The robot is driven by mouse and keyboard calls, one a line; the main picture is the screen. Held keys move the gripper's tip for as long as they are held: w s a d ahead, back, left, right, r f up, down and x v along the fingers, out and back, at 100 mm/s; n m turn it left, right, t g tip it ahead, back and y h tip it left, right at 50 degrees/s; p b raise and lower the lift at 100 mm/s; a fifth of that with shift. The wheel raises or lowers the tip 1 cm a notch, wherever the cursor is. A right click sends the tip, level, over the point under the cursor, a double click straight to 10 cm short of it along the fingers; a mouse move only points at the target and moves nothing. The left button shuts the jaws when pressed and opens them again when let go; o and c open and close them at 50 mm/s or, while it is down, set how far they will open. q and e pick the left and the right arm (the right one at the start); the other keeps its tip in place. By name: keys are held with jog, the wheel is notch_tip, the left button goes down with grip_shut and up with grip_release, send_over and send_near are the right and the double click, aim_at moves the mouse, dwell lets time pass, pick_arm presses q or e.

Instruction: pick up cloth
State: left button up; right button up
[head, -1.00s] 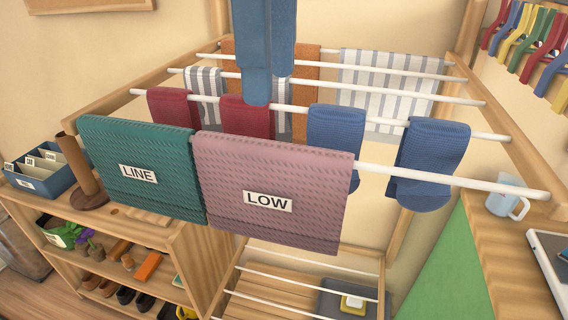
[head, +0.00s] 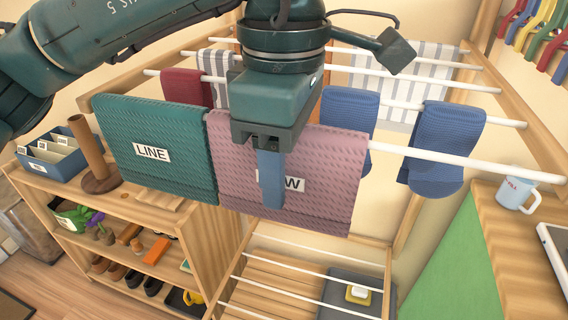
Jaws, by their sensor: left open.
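Several cloths hang on the drying rack's white rods. A teal cloth labelled LINE (head: 150,125) and a pink cloth with a partly covered label (head: 335,170) hang on the front rod. Blue cloths (head: 442,140) (head: 350,108), a red cloth (head: 184,88) and a striped cloth (head: 420,65) hang behind. My left gripper (head: 272,200) points down in front of the pink cloth and covers part of its label. It is open with nothing seen in it. Only one blue finger shows clearly; I cannot tell whether it touches the cloth. My right gripper is not in view.
A wooden shelf (head: 165,245) with shoes and small things stands at the left, with a blue divided box (head: 45,165) on top. Coloured hangers (head: 540,40) hang at the upper right. Lower rods run below.

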pick_arm(q)
jog(key=shift+f, duration=0.1)
jog(key=shift+c, duration=0.4)
grip_shut()
